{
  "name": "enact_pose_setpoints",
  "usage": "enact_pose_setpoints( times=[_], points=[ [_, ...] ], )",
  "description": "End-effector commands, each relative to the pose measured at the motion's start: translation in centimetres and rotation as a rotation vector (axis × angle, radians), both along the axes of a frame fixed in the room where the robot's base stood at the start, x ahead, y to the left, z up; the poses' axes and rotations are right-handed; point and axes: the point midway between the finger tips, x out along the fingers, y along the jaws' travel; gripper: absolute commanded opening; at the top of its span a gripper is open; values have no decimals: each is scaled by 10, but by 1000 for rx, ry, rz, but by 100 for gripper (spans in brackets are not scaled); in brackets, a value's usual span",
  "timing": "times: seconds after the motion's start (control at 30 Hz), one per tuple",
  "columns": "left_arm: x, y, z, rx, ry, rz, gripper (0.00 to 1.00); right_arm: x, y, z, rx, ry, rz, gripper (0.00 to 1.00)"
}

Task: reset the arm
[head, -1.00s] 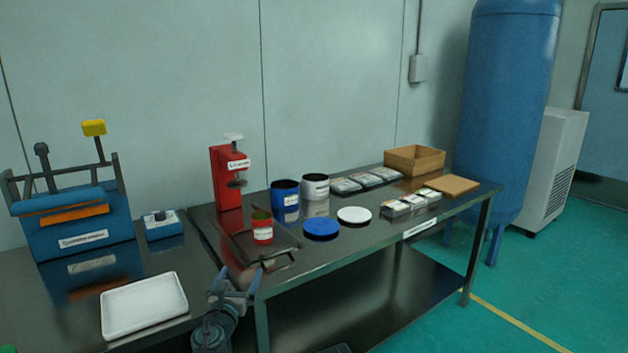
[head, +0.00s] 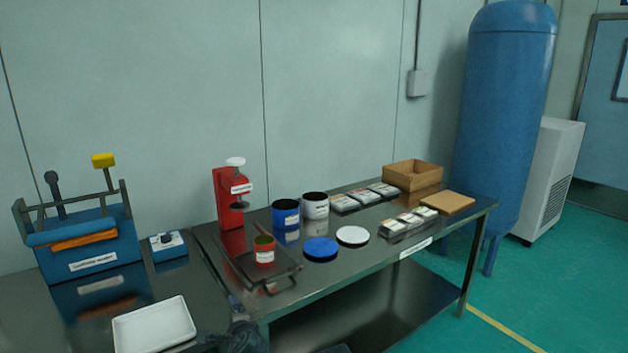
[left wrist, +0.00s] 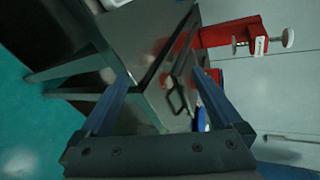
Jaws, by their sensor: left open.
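My left gripper (head: 236,300) is at the bottom of the head view, at the near edge where the two tables meet. It is partly cut off by the frame and blends into the dark table. In the left wrist view its two blue fingers (left wrist: 160,78) are spread apart with nothing held between them. The red clamp stand (head: 228,197) is beyond it, and also shows at the upper right of the left wrist view (left wrist: 232,35). My right gripper is in neither view.
A white tray (head: 154,326) lies left of the gripper. A red can (head: 264,256) stands on a metal tray (head: 284,277) just beyond it. Blue (head: 286,217) and white (head: 316,206) containers and lids are farther right. The blue machine (head: 90,250) stands at left.

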Motion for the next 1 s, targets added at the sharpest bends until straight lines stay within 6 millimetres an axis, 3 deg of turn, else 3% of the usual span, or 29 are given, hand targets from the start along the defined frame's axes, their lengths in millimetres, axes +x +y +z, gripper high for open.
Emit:
enact_pose_setpoints(
  times=[0.03, 0.2, 0.4, 0.5, 0.63, 0.9, 1.0],
  points=[
    [-17, -13, 7, -154, 50, 93, 100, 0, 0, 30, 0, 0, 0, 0],
    [-91, -66, -18, -594, 271, 460, 100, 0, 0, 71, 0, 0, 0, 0],
    [-173, -123, -21, -816, 516, 799, 100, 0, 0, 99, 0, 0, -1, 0],
    [-197, -139, -19, -848, 586, 891, 100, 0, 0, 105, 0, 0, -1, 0],
    [-210, -147, -18, -861, 625, 944, 100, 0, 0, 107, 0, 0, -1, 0],
    [-212, -147, -19, -862, 630, 951, 100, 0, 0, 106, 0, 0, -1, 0],
    [-211, -147, -19, -862, 629, 950, 86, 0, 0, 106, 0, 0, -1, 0]
  ],
)
